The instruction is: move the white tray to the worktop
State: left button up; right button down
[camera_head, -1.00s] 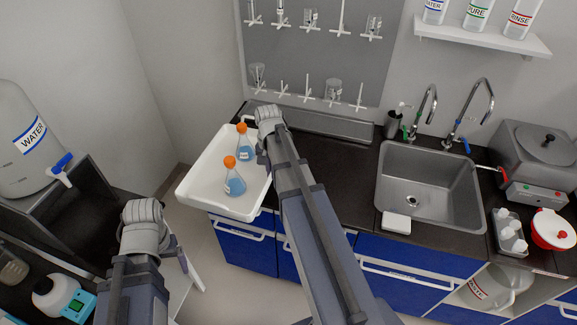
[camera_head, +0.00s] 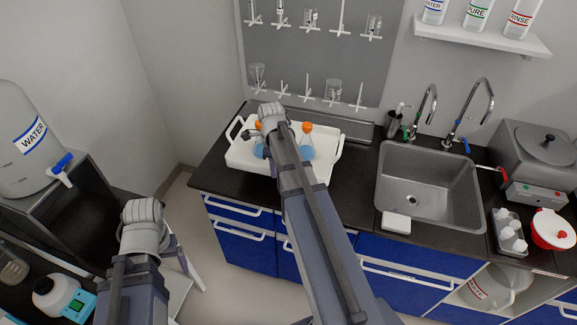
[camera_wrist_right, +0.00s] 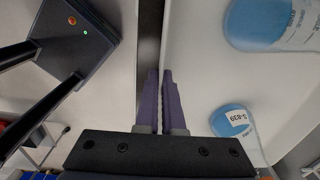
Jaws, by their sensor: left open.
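The white tray (camera_head: 246,153) is on the dark worktop, left of the sink, with a loop handle at each short end. Two flasks with blue liquid and orange caps stand in it, the right one (camera_head: 307,148) clear and the left one (camera_head: 258,149) partly behind my right arm. My right gripper (camera_wrist_right: 160,100) is shut on the tray's near wall in the right wrist view; its fingers are hidden in the head view. My left gripper (camera_head: 142,225) is open and empty at the lower left, away from the tray, its fingertips hardly visible.
The sink (camera_head: 430,190) with two taps is right of the tray. A pegboard (camera_head: 320,50) with glassware hangs behind. A water carboy (camera_head: 25,140) stands on the left bench. Bare worktop (camera_head: 350,185) lies between tray and sink.

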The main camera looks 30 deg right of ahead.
aim_at(276, 196)
notch_tip(276, 196, down, 10)
jog(key=b, duration=1)
dwell(0.3)
jog(key=shift+f, duration=0.15)
jog(key=c, duration=1)
grip_release()
jog(key=shift+c, duration=0.2)
notch_tip(276, 196, up, 12)
jog(key=p, duration=1.2)
jog(key=shift+r, duration=0.25)
